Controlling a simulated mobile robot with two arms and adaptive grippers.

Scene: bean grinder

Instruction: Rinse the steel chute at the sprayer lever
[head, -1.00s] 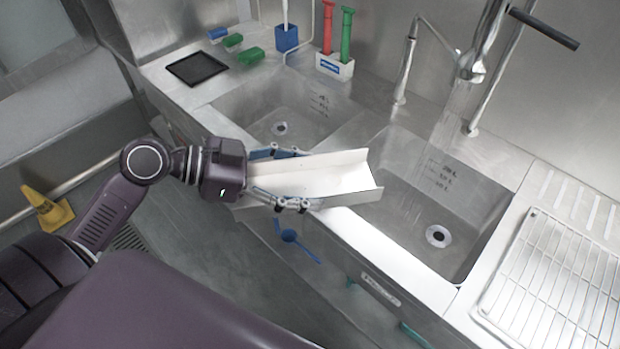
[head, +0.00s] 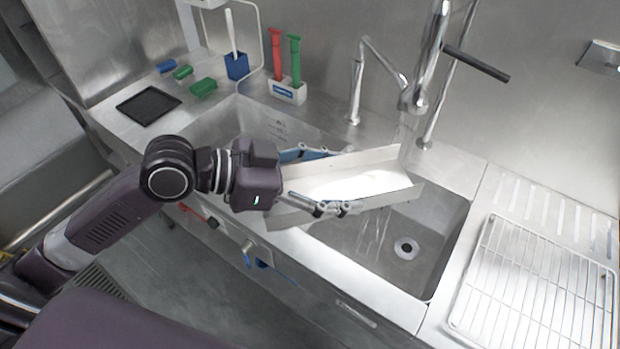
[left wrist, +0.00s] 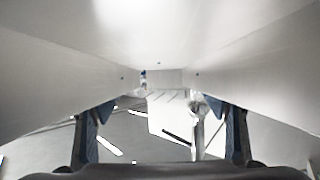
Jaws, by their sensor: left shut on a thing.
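The steel chute (head: 352,183) is a pale open trough, held roughly level over the right sink basin (head: 440,225). My left gripper (head: 335,180) is shut on it, one finger along each side. In the left wrist view the chute (left wrist: 160,40) fills the upper part, between my left gripper's blue-padded fingers (left wrist: 162,130). The sprayer (head: 413,98) stands behind the basin with a black lever (head: 475,62). Water falls from it at the chute's far end, and thin streams run below the chute into the basin. My right gripper is not in view.
A wire rack (head: 535,285) lies on the drainboard at the right. A second tap (head: 356,90) stands behind the basins. A holder with red and green tools (head: 287,92), a blue brush pot (head: 237,66) and a black tray (head: 148,105) stand at the back left.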

